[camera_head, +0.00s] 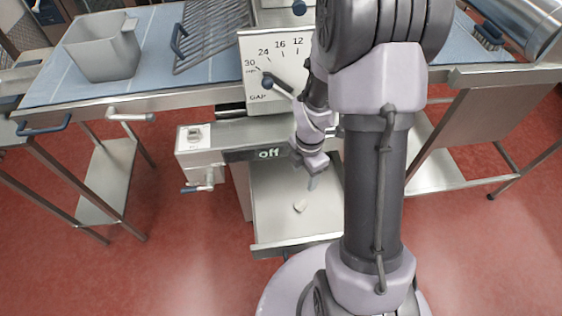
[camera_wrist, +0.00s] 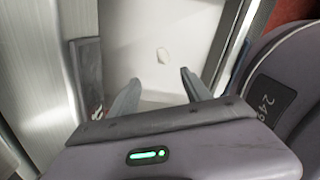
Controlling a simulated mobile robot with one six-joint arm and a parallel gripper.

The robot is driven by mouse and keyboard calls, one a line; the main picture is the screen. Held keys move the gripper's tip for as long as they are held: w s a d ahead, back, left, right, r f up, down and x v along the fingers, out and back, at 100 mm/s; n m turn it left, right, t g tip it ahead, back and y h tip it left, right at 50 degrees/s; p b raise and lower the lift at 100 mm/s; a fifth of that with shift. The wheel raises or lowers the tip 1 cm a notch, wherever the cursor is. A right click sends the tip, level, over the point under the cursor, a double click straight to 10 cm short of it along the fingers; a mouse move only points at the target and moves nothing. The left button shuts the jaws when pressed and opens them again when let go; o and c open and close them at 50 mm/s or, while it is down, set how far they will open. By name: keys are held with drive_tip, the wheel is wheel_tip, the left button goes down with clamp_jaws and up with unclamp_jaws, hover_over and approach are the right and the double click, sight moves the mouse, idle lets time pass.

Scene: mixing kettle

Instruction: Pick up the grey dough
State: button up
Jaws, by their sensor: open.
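The grey dough (camera_head: 299,206) is a small pale lump lying on the light tray (camera_head: 268,226) low in the middle of the head view. In the wrist view the dough (camera_wrist: 163,56) lies on the same pale surface, beyond the fingertips and between their lines. My gripper (camera_head: 311,182) hangs above the tray, up and slightly right of the dough in the head view. In the wrist view my gripper (camera_wrist: 157,82) is open, with nothing between its fingers. It is apart from the dough.
A grey bin (camera_head: 104,48) stands on the blue-topped table. Red floor is clear at front left.

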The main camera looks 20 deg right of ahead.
drive_tip(key=b, duration=0.4)
hover_over(302, 204)
wheel_tip(302, 204, down, 11)
drive_tip(key=shift+s+d+r, duration=0.1)
drive_tip(key=shift+s, duration=0.05)
wheel_tip(302, 204, down, 6)
drive_tip(key=shift+r+b, duration=0.2)
drive_tip(key=shift+b, duration=1)
drive_tip(key=shift+r, duration=0.15)
drive_tip(key=shift+c, duration=0.7)
clamp_jaws()
